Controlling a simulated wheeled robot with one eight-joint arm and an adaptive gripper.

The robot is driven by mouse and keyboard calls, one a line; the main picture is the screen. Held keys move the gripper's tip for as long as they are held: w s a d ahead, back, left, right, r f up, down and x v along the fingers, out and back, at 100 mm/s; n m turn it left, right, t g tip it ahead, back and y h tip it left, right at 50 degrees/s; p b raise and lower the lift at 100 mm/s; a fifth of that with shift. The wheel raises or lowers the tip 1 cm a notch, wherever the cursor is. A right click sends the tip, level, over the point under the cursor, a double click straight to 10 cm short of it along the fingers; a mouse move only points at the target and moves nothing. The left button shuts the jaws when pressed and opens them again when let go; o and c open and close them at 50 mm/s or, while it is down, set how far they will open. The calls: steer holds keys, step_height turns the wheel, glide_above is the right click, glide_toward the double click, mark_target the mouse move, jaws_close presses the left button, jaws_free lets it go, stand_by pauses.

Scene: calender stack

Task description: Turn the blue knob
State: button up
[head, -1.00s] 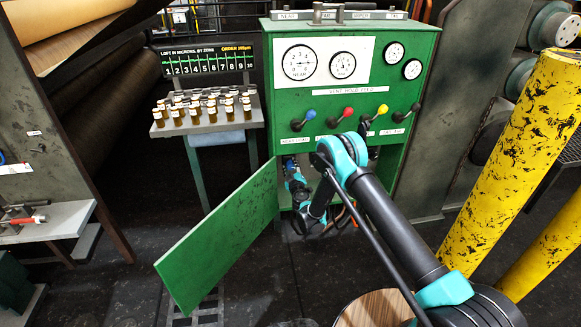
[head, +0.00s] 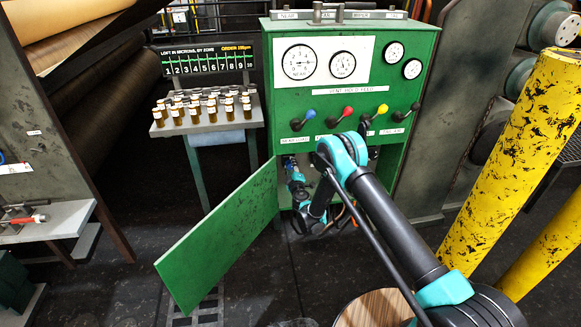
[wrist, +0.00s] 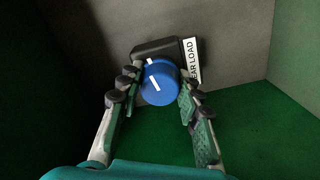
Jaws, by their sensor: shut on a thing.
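The blue knob (wrist: 158,84) is a round dial with a white line on its face, on a dark mount inside a grey-and-green recess. The white line leans from upper left to lower right. A white label reading "...EAR LOAD" (wrist: 192,62) is beside it. My gripper (wrist: 159,80) has one finger on each side of the knob and is shut on it.
The green cabinet door (head: 220,235) hangs open to the left of my wrist. Levers with blue (head: 310,114), red (head: 347,112) and yellow (head: 382,108) tips sit above the opening. A shelf with several small bottles (head: 208,128) stands left. Yellow posts (head: 520,170) stand right.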

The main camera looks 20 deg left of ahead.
steer(key=n, duration=0.5)
steer(key=shift+n, duration=0.3)
steer(key=shift+s, duration=0.1)
stand_by(0.3)
steer(key=o, duration=1.2)
steer(key=shift+c, duration=0.2)
